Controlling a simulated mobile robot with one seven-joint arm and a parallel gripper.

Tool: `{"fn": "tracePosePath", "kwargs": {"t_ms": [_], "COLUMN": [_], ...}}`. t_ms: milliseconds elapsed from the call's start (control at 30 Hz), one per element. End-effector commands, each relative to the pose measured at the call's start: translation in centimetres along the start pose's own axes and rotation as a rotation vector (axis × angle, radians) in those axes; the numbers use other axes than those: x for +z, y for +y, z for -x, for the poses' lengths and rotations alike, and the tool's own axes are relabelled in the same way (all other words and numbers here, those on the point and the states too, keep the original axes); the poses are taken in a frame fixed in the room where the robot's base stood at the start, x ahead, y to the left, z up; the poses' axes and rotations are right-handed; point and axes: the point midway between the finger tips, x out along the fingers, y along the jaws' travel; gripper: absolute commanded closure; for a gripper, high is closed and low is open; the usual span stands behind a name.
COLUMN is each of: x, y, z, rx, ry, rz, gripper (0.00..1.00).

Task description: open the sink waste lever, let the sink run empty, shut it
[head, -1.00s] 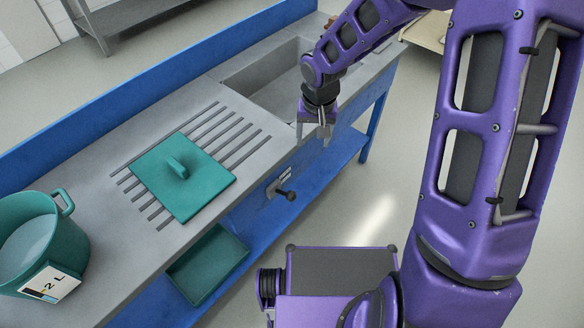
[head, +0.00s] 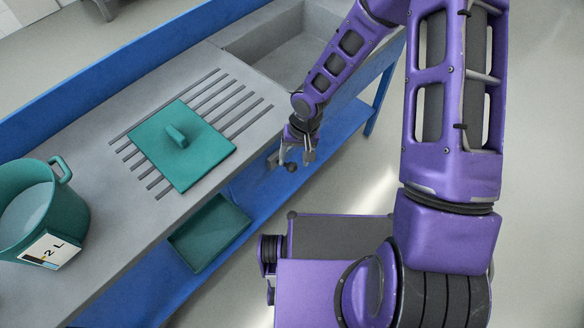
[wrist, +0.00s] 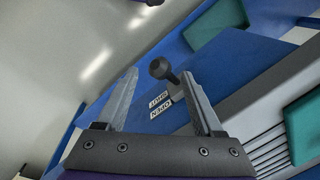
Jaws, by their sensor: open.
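The sink waste lever (head: 291,167) is a dark knob on a short stem at the blue front of the counter. In the wrist view the lever (wrist: 160,69) shows between and beyond my open fingers, next to a label plate (wrist: 160,105) reading SHUT and OPEN. My gripper (head: 301,158) is open and empty, right beside the lever; in the wrist view it (wrist: 165,85) does not visibly touch the knob. The grey sink (head: 270,48) is at the back right of the counter, partly behind my arm. I cannot tell whether it holds water.
A teal lid (head: 190,150) lies on the drainer grooves. A teal jug marked 2 L (head: 70,212) stands at the counter's left. A teal tray (head: 208,232) sits on the blue lower shelf (head: 135,290) below the counter. The floor to the right is clear.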

Motion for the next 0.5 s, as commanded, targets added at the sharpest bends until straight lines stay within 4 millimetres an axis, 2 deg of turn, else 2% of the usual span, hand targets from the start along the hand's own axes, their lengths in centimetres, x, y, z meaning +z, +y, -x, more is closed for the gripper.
{"fn": "tracePosePath", "kwargs": {"t_ms": [33,200,500], "x": [0.1,0.0,-0.1], "y": [0.0,0.0,0.0], "z": [-1.4,-3.7,-4.9], "rx": [0.001,0.001,0.000], "ry": [-0.002,-0.001,0.001], "rz": [0.003,0.002,0.001], "gripper": [0.31,0.31,0.31]}}
